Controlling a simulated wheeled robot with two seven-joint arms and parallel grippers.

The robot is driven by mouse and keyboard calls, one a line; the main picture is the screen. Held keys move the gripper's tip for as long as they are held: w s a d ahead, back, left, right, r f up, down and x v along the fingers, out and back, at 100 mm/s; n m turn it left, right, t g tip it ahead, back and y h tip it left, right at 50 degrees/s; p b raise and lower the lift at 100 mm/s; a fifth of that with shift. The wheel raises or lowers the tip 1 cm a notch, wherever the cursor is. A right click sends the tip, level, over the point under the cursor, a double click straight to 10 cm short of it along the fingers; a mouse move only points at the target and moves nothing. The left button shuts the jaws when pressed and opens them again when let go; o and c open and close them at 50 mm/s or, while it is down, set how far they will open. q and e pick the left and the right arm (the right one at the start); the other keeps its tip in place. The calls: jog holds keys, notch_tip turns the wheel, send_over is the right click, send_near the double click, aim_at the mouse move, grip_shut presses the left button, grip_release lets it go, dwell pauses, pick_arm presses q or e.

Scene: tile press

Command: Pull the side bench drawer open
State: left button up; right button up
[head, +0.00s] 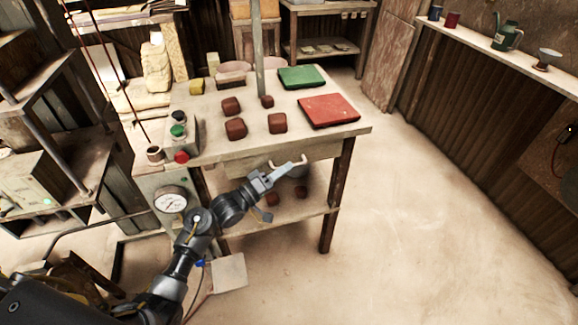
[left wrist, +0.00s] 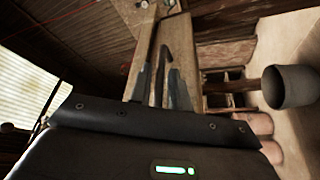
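The side bench (head: 210,145) stands ahead of me with a wooden drawer front (head: 235,167) below its top. The drawer looks shut, flush under the top. A pale bow handle (head: 299,160) is on its front. My left gripper (head: 284,170) is at this handle, its fingers pointing at the drawer front. In the left wrist view, the fingers (left wrist: 160,88) stand apart with the dark handle bar (left wrist: 162,62) between them. The wooden drawer front (left wrist: 178,38) is just beyond. I cannot tell whether either finger touches the bar. My right gripper is out of view.
On the bench top are a red tile (head: 328,110), a green tile (head: 301,77) and several brown blocks (head: 277,123). A pressure gauge (head: 171,200) is at the bench's left side. A lower shelf (head: 300,209) holds small items. The floor (head: 430,220) to the right is clear.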

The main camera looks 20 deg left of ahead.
pick_arm(q)
jog(key=shift+x, duration=1.1)
jog(key=shift+f, duration=0.1)
grip_shut()
jog(key=shift+s, duration=0.1)
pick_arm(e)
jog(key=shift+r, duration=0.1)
